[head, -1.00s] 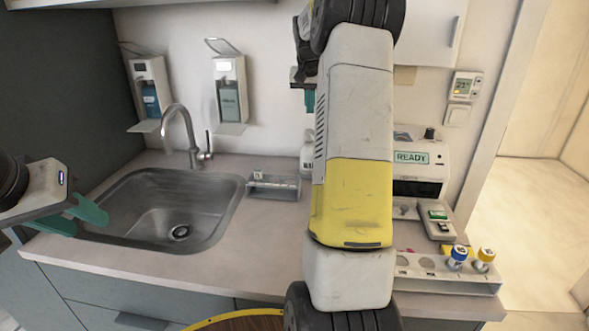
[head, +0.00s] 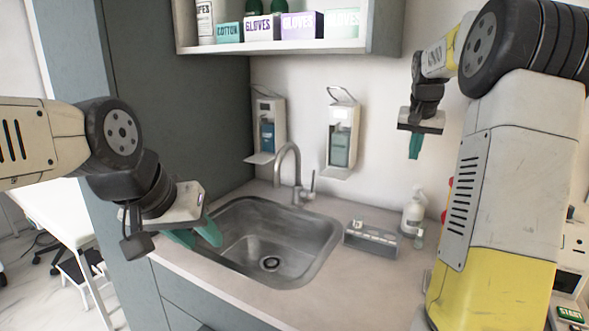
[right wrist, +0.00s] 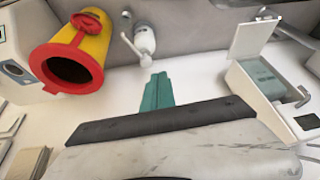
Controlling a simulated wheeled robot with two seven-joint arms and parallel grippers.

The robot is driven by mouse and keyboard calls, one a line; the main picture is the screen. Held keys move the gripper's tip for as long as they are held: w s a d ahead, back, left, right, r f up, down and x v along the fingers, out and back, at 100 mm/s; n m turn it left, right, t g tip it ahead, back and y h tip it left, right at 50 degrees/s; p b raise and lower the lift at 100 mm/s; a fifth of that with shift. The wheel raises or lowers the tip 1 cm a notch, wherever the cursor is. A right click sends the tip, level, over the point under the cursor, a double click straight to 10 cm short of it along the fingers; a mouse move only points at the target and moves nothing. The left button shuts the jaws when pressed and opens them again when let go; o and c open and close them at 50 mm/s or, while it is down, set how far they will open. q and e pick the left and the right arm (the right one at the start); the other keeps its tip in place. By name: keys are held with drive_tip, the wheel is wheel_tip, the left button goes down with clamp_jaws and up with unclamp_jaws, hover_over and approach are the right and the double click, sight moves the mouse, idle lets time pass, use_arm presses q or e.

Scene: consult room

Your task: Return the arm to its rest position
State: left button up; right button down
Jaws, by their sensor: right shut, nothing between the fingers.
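My right gripper (head: 415,146) hangs in the air in front of the back wall, right of the dispensers, with its green fingers pointing down. In the right wrist view its fingers (right wrist: 157,92) are together with nothing between them. My right arm rises across the right side of the head view and hides part of the counter. My left gripper (head: 196,238) is at the left, by the front left edge of the sink (head: 327,238). Its two green fingers are spread apart and nothing shows between them.
A white pump bottle (head: 412,217) and a grey rack (head: 371,238) stand on the counter right of the sink. Two wall dispensers (head: 340,147) hang behind the tap (head: 297,172). A shelf of boxes (head: 302,27) is above. A yellow and red container (right wrist: 82,50) shows in the right wrist view.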

drive_tip(key=s+a+r+n+t+y, duration=0.1)
drive_tip(key=s+a+r+n+y, duration=0.15)
drive_tip(key=s+a, duration=1.15)
drive_tip(key=s+a+f+n, duration=0.1)
drive_tip(key=s+a+f, duration=0.2)
drive_tip(key=s, duration=0.5)
drive_tip(key=s+a+f+n+y, duration=0.1)
drive_tip(key=s+a+f, duration=0.3)
drive_tip(key=s, duration=0.5)
drive_tip(key=shift+s+a+n+t, duration=0.2)
drive_tip(key=shift+a+n+t, duration=0.2)
drive_tip(key=shift+a+n, duration=0.25)
drive_tip(key=shift+d+y, duration=0.15)
drive_tip(key=shift+y, duration=0.1)
